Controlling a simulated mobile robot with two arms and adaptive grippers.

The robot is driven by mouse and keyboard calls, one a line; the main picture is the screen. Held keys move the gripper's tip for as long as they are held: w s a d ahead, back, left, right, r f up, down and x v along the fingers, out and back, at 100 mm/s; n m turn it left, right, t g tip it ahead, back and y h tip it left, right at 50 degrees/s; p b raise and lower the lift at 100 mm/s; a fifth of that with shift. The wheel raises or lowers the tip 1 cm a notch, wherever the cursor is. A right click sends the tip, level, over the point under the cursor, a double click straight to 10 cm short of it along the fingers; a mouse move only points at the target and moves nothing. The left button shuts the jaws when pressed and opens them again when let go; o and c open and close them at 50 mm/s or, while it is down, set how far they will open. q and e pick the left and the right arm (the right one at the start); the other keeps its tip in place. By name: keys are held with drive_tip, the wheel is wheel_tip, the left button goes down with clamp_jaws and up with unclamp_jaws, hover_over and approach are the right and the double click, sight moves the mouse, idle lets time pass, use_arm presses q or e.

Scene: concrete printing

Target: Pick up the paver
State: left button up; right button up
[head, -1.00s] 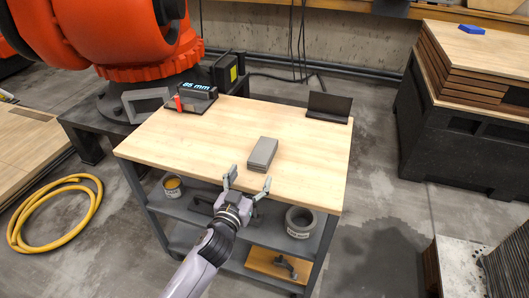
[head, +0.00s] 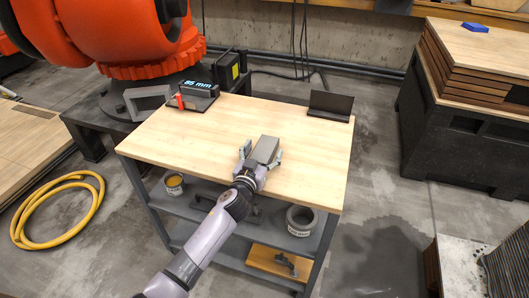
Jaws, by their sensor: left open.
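The paver (head: 265,149) is a grey rectangular block lying on the light wooden top of the workbench (head: 190,145), right of its middle. My left gripper (head: 260,154) is open at the near end of the paver, with one finger on each side of it. Whether the fingers touch the paver I cannot tell. The near end of the paver is partly hidden by the gripper. My right gripper is not in view.
A display reading 85 mm (head: 199,88) stands at the bench's back left. A dark angled plate (head: 330,105) stands at its back right. Buckets and a wooden float (head: 270,261) sit on shelves below. An orange robot (head: 130,45) stands behind left.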

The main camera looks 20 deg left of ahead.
use_arm(q)
drive_tip(key=shift+c, duration=0.5)
drive_tip(key=c, duration=1.6)
drive_tip(key=shift+r, duration=0.15)
clamp_jaws()
drive_tip(key=shift+r, duration=0.1)
